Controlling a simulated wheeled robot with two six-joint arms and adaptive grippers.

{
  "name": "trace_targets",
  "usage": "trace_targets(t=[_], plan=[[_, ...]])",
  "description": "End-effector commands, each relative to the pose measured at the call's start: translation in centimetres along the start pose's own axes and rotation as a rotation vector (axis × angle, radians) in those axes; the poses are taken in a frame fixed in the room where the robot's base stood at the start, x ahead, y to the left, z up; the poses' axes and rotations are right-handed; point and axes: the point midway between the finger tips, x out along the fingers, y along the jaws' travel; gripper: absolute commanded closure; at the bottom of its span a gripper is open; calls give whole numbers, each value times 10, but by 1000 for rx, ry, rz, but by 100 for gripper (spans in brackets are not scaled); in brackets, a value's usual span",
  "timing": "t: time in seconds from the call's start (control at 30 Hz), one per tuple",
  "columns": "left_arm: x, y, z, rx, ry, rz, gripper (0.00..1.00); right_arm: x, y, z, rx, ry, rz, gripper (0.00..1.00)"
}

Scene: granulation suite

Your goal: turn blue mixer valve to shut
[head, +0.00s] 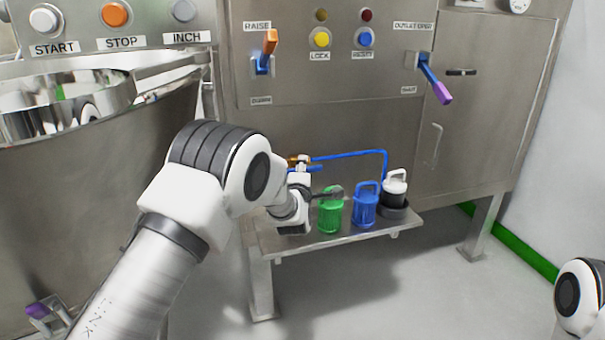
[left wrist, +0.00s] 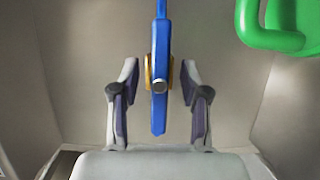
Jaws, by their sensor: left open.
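The mixer valve has a brass body (head: 293,161) and a blue lever (left wrist: 159,110). In the left wrist view the lever is upright in the picture, with a grey pivot bolt and a strip of brass body (left wrist: 148,70) behind it. My left gripper (left wrist: 159,95) is open, with one finger on each side of the lever and a gap on both sides. My right gripper is out of view.
A green canister (head: 331,218), a blue canister (head: 365,208) and a white-topped black canister (head: 395,187) stand on the metal shelf (head: 330,240). A blue hose (head: 350,154) runs above them. The green canister's handle shows close by in the left wrist view (left wrist: 250,25).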

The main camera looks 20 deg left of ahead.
Motion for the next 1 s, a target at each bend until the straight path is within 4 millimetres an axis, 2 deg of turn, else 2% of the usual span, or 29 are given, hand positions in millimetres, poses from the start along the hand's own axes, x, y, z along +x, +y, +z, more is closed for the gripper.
trace_targets(t=[0.07,0.1,0.17,0.2,0.23,0.67,1.0], plan=[[0,0,0,0,0,0,54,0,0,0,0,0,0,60],[0,0,0,0,0,0,61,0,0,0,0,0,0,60],[0,0,0,0,0,-1,83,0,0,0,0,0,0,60],[0,0,0,0,0,-1,97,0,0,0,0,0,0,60],[0,0,0,0,0,-1,100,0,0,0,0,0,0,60],[-1,2,0,33,0,-15,100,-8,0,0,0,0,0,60],[-1,6,0,214,-1,-91,100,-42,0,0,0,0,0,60]])
